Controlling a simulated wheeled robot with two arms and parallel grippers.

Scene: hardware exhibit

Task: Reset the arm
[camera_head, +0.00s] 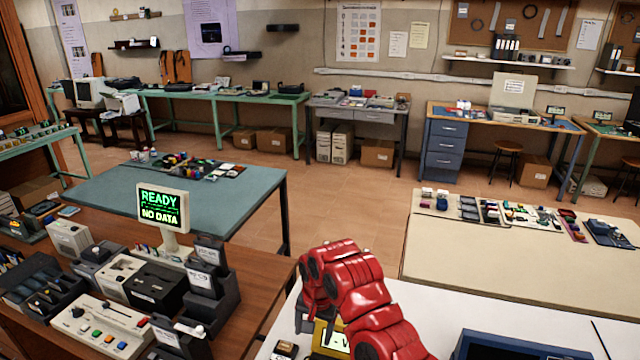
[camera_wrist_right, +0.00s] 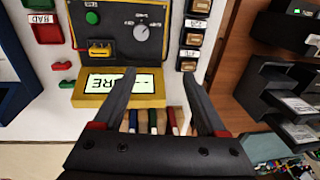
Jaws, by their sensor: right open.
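My red right arm (camera_head: 350,300) reaches in at the bottom centre of the head view, bent over the white worktop, and hides its gripper there. In the right wrist view my right gripper (camera_wrist_right: 157,78) is open, its two black fingers apart with nothing held between them. Beyond the fingers is a dark test panel (camera_wrist_right: 113,40) with a green button, a dial and a yellow plug. A yellow-framed display (camera_wrist_right: 118,86) with upside-down lettering sits at its near edge. Several coloured plugs (camera_wrist_right: 150,122) show between the fingers. My left gripper is not in view.
Black trays (camera_wrist_right: 275,95) stand right of the panel in the wrist view. In the head view, a brown desk with a READY / NO DATA monitor (camera_head: 162,208) is at left, a blue bin (camera_head: 530,346) at bottom right, and a beige table (camera_head: 500,262) beyond it. Floor lies between tables.

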